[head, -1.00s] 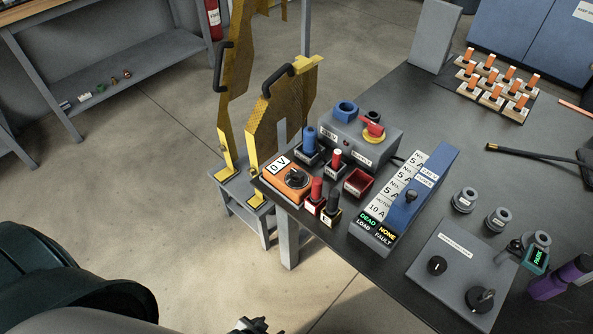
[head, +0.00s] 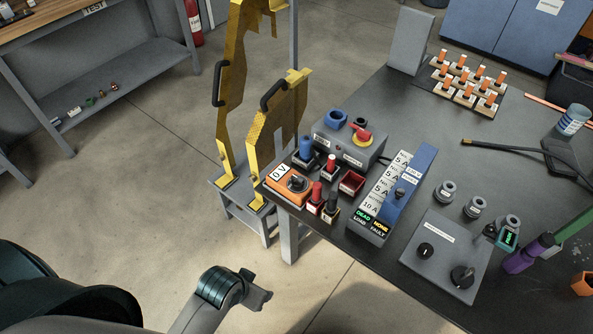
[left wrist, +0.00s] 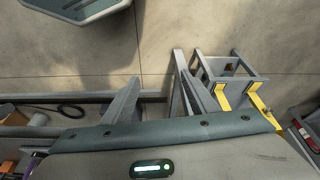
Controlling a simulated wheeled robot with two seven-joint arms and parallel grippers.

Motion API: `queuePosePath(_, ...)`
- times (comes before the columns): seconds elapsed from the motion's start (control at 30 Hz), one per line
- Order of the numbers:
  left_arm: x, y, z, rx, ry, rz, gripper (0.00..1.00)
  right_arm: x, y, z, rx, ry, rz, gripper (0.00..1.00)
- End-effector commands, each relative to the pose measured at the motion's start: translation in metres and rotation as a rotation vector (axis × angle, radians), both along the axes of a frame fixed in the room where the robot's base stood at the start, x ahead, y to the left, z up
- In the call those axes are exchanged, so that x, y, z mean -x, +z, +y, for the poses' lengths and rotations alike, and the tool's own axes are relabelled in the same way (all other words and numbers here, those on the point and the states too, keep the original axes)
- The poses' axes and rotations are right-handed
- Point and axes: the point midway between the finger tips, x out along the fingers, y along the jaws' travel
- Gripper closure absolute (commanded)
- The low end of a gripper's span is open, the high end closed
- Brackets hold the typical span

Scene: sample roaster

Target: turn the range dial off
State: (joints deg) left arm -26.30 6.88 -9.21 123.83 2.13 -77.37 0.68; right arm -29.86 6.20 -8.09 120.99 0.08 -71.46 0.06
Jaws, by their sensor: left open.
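The orange meter (head: 282,196) lies near the bench's left corner in the head view, with a display reading 0 V. The black round dial (head: 298,184) on its face looks like the range dial; its pointer setting is too small to read. My left gripper (head: 260,297) is low in the head view, in front of the bench, well apart from the meter. It is open, and nothing shows in it. The left wrist view shows mostly floor and bench legs, without the dial. My right gripper is not in view.
Red and black probes (head: 332,202) stand close right of the meter. The grey box with a red switch (head: 361,134) is behind it, and a blue-sided unit (head: 372,228) is to the right. Yellow guard panels (head: 277,125) rise to the left. Floor before the bench is clear.

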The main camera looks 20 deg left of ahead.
Motion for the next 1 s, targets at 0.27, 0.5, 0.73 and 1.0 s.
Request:
queuePosePath(0.27, -0.026, 0.062, -0.013, 0.023, -0.042, 0.043, 0.47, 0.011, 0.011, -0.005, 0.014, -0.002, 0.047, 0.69)
queuePosePath(0.5, -0.064, 0.08, -0.028, 0.039, -0.093, 0.082, 0.47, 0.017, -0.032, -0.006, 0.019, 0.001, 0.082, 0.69)
queuePosePath(0.73, -0.126, 0.094, -0.042, 0.04, -0.154, 0.131, 0.47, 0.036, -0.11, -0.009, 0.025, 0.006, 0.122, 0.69)
queuePosePath(1.0, -0.206, 0.123, -0.046, 0.008, -0.201, 0.195, 0.47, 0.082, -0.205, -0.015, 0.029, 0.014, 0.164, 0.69)
